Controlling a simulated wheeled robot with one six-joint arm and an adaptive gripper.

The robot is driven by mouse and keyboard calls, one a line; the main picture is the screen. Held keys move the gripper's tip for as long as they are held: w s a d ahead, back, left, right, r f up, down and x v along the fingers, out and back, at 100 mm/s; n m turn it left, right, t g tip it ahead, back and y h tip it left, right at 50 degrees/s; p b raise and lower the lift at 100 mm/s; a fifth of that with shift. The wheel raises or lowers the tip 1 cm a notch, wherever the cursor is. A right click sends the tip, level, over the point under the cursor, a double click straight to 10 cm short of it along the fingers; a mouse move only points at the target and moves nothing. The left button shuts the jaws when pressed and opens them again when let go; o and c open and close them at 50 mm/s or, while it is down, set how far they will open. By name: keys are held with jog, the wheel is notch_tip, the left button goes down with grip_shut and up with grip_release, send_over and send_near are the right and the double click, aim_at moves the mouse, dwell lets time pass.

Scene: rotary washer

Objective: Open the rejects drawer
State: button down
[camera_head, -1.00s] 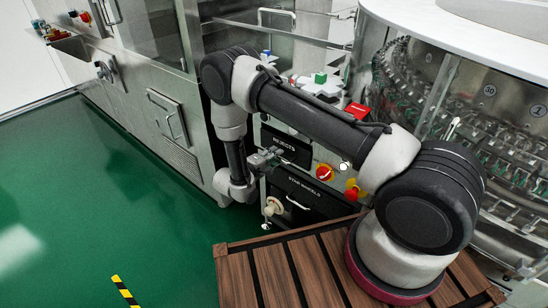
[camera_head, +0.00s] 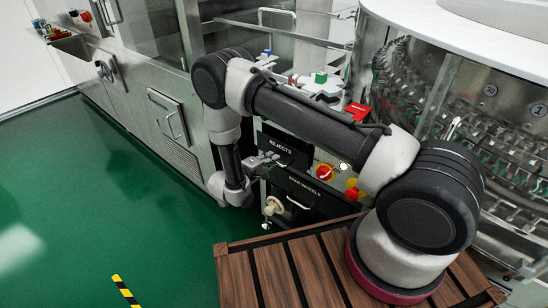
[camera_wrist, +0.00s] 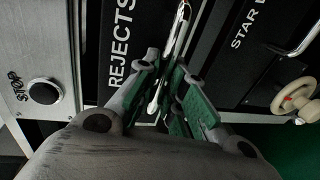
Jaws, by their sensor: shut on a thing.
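The rejects drawer (camera_head: 291,148) has a black front with a white REJECTS label and sits above the star wheels drawer. It stands slightly out from the cabinet. In the wrist view its front (camera_wrist: 135,15) fills the upper middle, the label running upward. My gripper (camera_head: 266,162) is at the drawer's front left side. In the wrist view my gripper (camera_wrist: 173,88) has green-padded fingers shut on the shiny bar handle (camera_wrist: 178,32) of the rejects drawer.
The star wheels drawer (camera_head: 304,191) with its own handle is just below. A pale handwheel (camera_head: 273,206) sticks out at its lower left. Green floor (camera_head: 130,190) lies open at left. A slatted wooden platform (camera_head: 290,270) is in front.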

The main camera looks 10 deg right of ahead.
jog(key=f+v, duration=0.3)
jog(key=v, duration=1.2)
jog(key=shift+s+a, duration=0.35)
jog(key=shift+a, duration=0.25)
jog(key=c, duration=1.5)
grip_release()
jog(key=v, duration=1.2)
jog(key=shift+f, duration=0.1)
